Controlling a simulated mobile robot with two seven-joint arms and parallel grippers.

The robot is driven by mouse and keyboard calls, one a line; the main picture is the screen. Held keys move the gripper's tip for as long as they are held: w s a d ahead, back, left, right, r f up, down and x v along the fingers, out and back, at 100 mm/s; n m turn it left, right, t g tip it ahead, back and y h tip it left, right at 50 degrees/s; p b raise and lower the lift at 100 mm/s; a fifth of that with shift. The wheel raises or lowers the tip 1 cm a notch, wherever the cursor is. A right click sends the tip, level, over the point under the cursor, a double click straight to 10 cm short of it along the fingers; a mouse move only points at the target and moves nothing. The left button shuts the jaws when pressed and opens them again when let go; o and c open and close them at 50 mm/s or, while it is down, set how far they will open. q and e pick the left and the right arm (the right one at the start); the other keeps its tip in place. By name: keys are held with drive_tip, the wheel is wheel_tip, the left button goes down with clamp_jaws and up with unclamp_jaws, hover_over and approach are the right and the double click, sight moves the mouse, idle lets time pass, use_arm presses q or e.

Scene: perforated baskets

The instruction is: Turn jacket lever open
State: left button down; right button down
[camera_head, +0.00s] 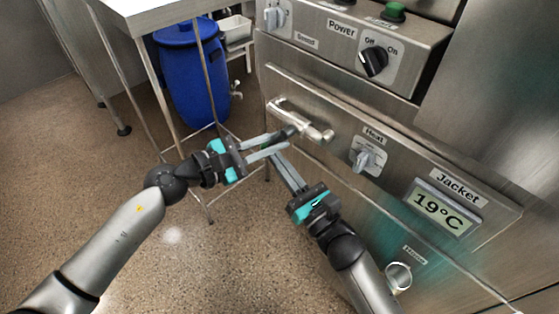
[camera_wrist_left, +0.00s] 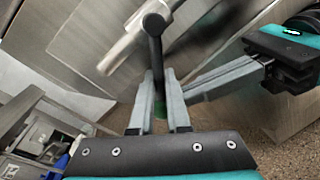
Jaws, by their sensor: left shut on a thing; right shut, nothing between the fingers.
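The jacket lever (camera_head: 291,131) is a dark handle on a metal pipe (camera_head: 298,114) that sticks out from the steel panel. My left gripper (camera_head: 282,141) is shut on the lever. In the left wrist view, the lever (camera_wrist_left: 155,50) runs from a round pivot on the pipe (camera_wrist_left: 122,52) down between the fingers of my left gripper (camera_wrist_left: 158,78), with a green part low between them. My right gripper (camera_head: 274,153) is shut and empty, its fingertips close below the left fingers. It also shows at the right of the left wrist view (camera_wrist_left: 188,92).
The panel carries a heat knob (camera_head: 366,159), a power knob (camera_head: 374,61), a green button (camera_head: 394,11) and a jacket display (camera_head: 442,209) reading 19°C. A blue barrel (camera_head: 190,80) stands under a steel table (camera_head: 160,8). The floor (camera_head: 180,260) at lower left is clear.

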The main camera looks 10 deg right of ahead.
use_arm(q)
drive_tip(key=shift+s+d+f, duration=0.1)
drive_tip(key=shift+s, duration=0.05)
use_arm(e)
drive_tip(key=shift+w+a+r, duration=0.2)
drive_tip(key=shift+w+a, duration=0.15)
drive_tip(key=shift+w, duration=0.15)
use_arm(q)
drive_tip(key=shift+s, duration=0.1)
drive_tip(key=c, duration=0.9)
unclamp_jaws()
